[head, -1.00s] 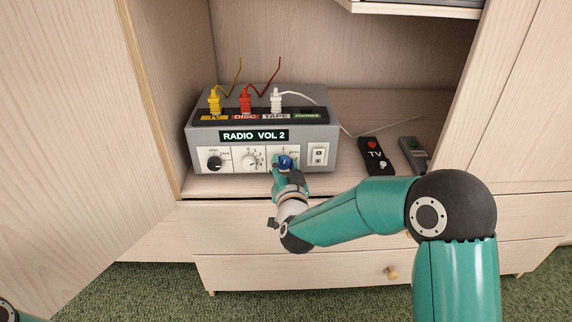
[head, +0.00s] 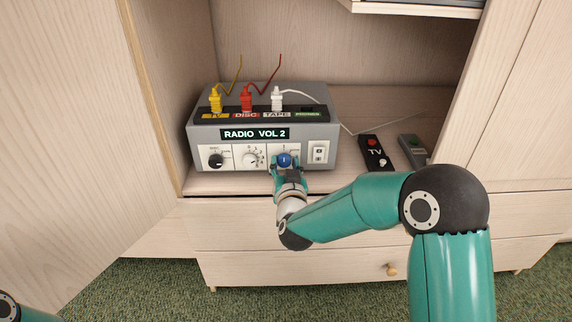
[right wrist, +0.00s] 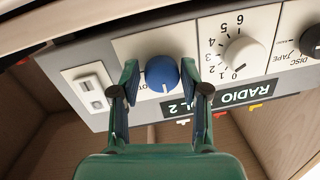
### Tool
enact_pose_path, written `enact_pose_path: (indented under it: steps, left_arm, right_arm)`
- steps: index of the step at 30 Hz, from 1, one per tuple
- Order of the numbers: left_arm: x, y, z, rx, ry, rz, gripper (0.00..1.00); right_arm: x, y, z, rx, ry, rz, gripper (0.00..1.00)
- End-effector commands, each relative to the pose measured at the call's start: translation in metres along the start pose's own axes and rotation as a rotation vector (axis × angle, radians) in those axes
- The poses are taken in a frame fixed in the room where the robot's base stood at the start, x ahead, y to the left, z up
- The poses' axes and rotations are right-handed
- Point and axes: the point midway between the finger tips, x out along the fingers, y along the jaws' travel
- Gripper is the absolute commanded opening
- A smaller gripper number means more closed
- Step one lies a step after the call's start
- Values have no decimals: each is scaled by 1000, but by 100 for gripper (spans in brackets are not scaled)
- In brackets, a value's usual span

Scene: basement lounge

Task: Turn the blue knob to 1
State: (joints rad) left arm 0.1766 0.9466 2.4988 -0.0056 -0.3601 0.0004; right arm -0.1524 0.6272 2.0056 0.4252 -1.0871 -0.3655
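The grey radio box (head: 262,133) stands on the cabinet shelf, and its display reads "RADIO VOL 2". The blue knob (head: 285,160) is on its front, right of the white knob (head: 249,159). In the right wrist view, the blue knob (right wrist: 161,72) has a white mark pointing to the picture's bottom. My right gripper (head: 287,170) is at the blue knob. In the right wrist view, its two fingers (right wrist: 162,82) are open on either side of the knob, with small gaps. The knob's scale is mostly hidden. My left gripper is not in view.
A white rocker switch (head: 319,152) sits right of the blue knob, and a black knob (head: 216,160) is at the far left. Yellow, red and white plugs (head: 277,98) stand on top. A TV remote (head: 376,153) and a grey remote (head: 412,150) lie to the right.

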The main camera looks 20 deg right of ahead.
Motion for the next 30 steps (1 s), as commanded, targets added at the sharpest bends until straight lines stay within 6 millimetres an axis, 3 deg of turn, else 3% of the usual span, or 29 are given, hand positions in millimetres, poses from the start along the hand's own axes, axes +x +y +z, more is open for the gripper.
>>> enact_pose_path:
  steps: [2,11,16,30]
  left_arm:
    - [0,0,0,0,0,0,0]
    - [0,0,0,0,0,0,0]
    - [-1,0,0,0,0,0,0]
    - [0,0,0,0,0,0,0]
  right_arm:
    - [0,0,-1,1,2,0,63]
    - [0,-1,-2,2,6,-2,63]
    - [-10,-2,-3,2,7,-3,63]
    - [-96,-1,-1,1,4,-5,63]
